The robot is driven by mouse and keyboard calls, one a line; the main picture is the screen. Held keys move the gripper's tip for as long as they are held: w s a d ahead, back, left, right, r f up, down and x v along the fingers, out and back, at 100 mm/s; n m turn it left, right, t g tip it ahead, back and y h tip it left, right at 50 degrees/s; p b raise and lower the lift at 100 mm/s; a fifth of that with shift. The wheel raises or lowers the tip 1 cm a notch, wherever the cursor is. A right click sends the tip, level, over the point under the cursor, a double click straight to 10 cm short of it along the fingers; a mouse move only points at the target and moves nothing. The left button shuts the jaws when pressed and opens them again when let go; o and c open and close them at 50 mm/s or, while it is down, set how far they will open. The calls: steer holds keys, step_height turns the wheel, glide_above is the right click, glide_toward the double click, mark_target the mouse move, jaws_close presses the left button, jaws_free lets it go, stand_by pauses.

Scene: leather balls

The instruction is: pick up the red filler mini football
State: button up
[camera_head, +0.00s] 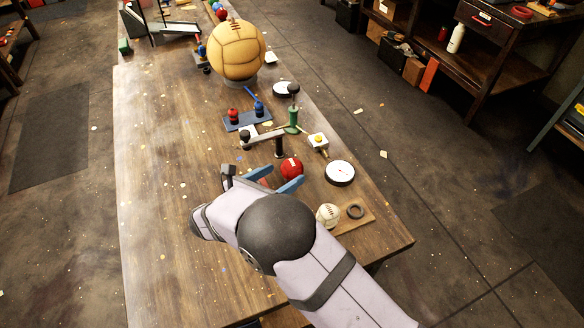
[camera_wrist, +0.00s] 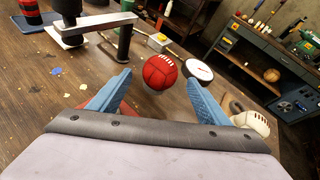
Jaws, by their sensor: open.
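The red mini football (camera_head: 291,169) is on the wooden table, with pale lacing on its top. It also shows in the wrist view (camera_wrist: 160,73), ahead of the fingertips and between their lines. My gripper (camera_head: 275,179) has blue fingers spread apart, with the ball just beyond them at the right finger's side in the head view. In the wrist view my gripper (camera_wrist: 158,82) is open, and nothing shows held between the fingers. Part of the ball's lower side is hidden by the right finger in the head view.
A black lever on a post (camera_head: 279,146) stands close behind the ball. A round white dial (camera_head: 340,173) lies to its right. A white stitched ball (camera_head: 327,215) and a black ring (camera_head: 356,211) sit on a small board. A large tan ball (camera_head: 236,52) stands farther back. The table's left side is clear.

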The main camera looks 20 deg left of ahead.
mark_target(292, 169)
steer(key=shift+p+x, duration=1.25)
steer(key=shift+x, duration=1.75)
steer(key=shift+c, duration=0.4)
steer(key=c, duration=1.1)
